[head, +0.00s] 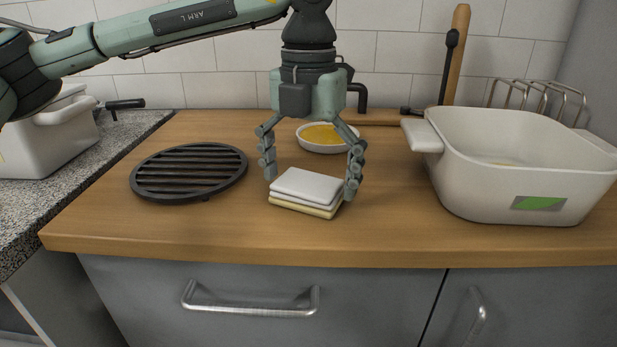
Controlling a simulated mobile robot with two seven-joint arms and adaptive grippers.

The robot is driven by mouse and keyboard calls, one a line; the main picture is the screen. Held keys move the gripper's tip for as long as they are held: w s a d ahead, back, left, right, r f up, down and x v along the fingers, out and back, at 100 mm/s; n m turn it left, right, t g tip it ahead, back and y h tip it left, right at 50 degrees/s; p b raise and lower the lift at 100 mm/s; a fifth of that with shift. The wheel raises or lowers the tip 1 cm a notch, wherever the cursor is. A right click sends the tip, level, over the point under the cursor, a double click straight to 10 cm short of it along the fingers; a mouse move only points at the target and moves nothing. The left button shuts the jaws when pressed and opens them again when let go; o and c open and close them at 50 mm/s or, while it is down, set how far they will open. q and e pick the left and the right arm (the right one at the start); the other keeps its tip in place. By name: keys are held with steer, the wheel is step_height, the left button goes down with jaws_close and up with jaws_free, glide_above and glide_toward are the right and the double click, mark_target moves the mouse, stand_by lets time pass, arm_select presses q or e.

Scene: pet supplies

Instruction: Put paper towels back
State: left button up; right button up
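A small stack of folded paper towels (307,186), white on top with cream layers below, lies on the wooden counter near its front edge. My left gripper (312,180) points down over the stack, with its fingers spread on the left and right sides of it. The fingers look open; whether either one touches the towels I cannot tell. My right gripper is not in view. A white bin (520,165) with a green label stands at the right, and something pale shows low inside it.
A round black grate (190,171) lies left of the stack. A white bowl with yellow contents (322,137) sits behind the gripper. A wire rack (540,97) and a wooden-handled tool (456,50) stand at the back right. Another white container (50,140) is on the speckled counter at left.

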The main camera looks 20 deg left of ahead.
mark_target(309, 182)
arm_select(q)
steer(key=shift+r, duration=0.25)
step_height(309, 182, up, 12)
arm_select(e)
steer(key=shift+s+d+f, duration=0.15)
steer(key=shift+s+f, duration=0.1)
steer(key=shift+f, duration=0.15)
